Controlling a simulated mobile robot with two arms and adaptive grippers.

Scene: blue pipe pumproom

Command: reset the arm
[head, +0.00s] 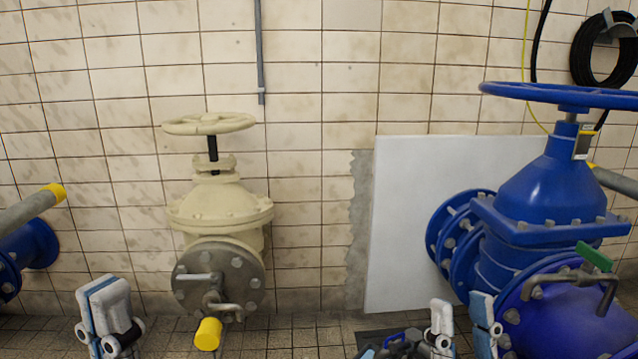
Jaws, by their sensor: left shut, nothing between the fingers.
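My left gripper (103,292) is at the bottom left of the head view. Its pale fingers are together with nothing between them. My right gripper (462,312) is at the bottom, right of centre. Its two fingers stand apart with an empty gap between them. It shows close in front of the blue valve's lower left side; whether they touch I cannot tell. The rest of both arms is mostly below the picture's edge.
A cream valve (220,205) with a handwheel and yellow-capped outlet (208,334) stands between my grippers. A large blue valve (555,195) with a green-handled tap (594,257) fills the right. A blue pipe (35,245) is at left. Tiled floor (290,335) shows between.

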